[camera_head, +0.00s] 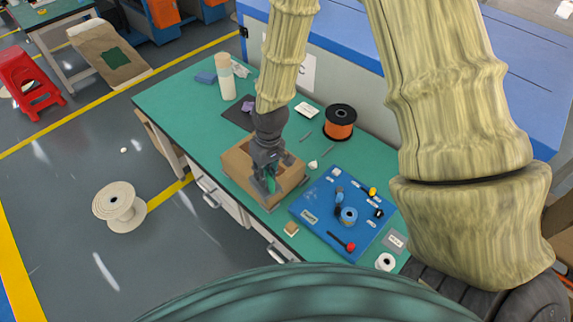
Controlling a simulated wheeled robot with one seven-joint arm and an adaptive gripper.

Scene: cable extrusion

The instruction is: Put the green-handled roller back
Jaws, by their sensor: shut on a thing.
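My gripper (269,176) points down at the cardboard box (238,168) on the green workbench. It is shut on the green-handled roller (272,182), of which only a small green part shows between the fingers. The roller is at or just above the box opening; I cannot tell whether it touches the box. A blue tool board (320,222) lies to the right of the box.
The green workbench (180,110) also carries an orange cable spool (339,122), a pale cylinder (225,78) and a white tape roll (385,262). A large empty reel (119,206) stands on the floor at left.

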